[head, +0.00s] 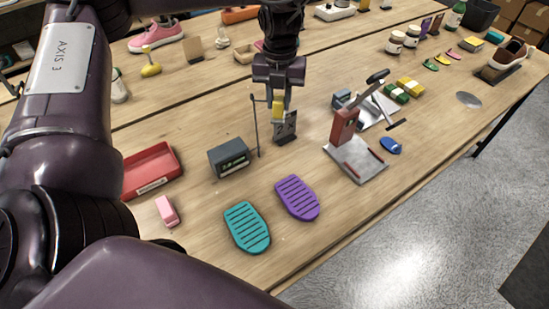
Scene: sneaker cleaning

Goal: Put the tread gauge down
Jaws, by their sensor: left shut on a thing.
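My left gripper (278,98) points down over the middle of the near table and is shut on the tread gauge (278,108), whose yellow part shows between the fingers. Directly below it is a small dark grey upright piece with light holes (286,127), standing on a dark base. Whether this piece is part of the gauge or a separate stand, and whether the two touch, I cannot tell. My right gripper is not in view.
A thin upright rod (256,135) and a grey-green box (229,158) stand just left. Teal (247,227) and purple (297,198) ridged soles lie in front. A red-posted clamp (345,127) stands right. A red tray (152,168) lies left. Bare wood shows between them.

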